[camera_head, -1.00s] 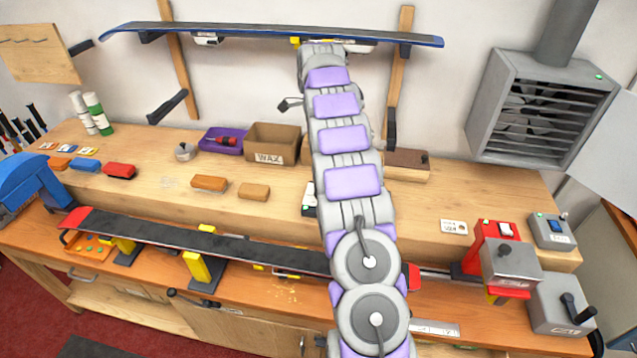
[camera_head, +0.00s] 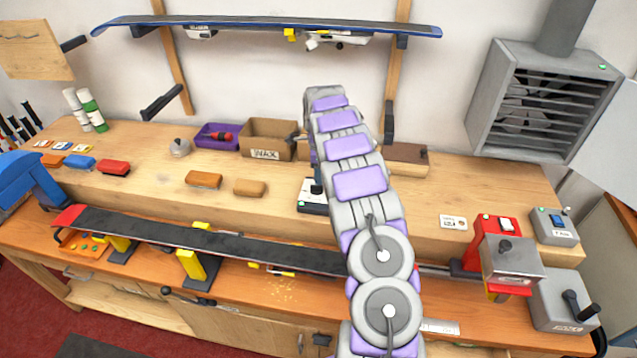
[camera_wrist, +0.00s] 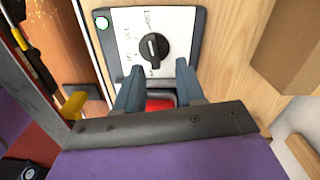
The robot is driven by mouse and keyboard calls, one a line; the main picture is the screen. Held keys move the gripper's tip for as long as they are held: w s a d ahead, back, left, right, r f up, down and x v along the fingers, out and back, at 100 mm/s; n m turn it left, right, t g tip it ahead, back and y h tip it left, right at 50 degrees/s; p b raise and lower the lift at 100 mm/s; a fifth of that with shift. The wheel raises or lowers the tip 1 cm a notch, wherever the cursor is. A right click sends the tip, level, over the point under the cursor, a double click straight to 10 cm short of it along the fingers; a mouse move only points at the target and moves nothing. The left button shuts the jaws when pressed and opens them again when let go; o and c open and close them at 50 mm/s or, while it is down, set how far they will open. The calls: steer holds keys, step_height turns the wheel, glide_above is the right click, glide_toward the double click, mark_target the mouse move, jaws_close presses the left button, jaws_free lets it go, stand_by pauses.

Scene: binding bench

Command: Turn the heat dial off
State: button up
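The heat dial (camera_wrist: 153,47) is a round black knob with a pale mark, on a white panel with small lettering I cannot read surely. A lit green lamp (camera_wrist: 102,22) sits at the panel's corner. In the wrist view my gripper (camera_wrist: 158,66) is open. Its two blue-grey fingers stand apart, with tips by the panel's near edge, just short of the knob and to either side of it. Nothing is held. In the head view the heat unit (camera_head: 313,208) shows beside my arm, which hides part of it and most of my gripper.
A wax box (camera_head: 266,153) and a purple tray (camera_head: 203,141) stand behind to the left. Wax blocks (camera_head: 203,180) lie on the bench left of the unit. A clamped ski (camera_head: 200,238) runs along the front. A red-and-grey machine (camera_head: 503,258) stands at right.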

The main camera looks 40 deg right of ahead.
mark_target(317, 188)
steer(key=shift+a+f, duration=0.2)
steer(key=shift+f, duration=1.05)
steer(key=shift+a+f, duration=0.4)
steer(key=shift+a, duration=0.25)
steer(key=shift+d, duration=0.15)
steer(key=shift+d, duration=0.2)
steer(key=shift+c, duration=0.2)
steer(key=shift+d+f, duration=0.15)
steer(key=shift+d, duration=0.2)
steer(key=c, duration=0.3)
steer(key=shift+a, duration=0.25)
steer(key=c, duration=0.3)
steer(key=shift+a, duration=0.2)
jaws_close()
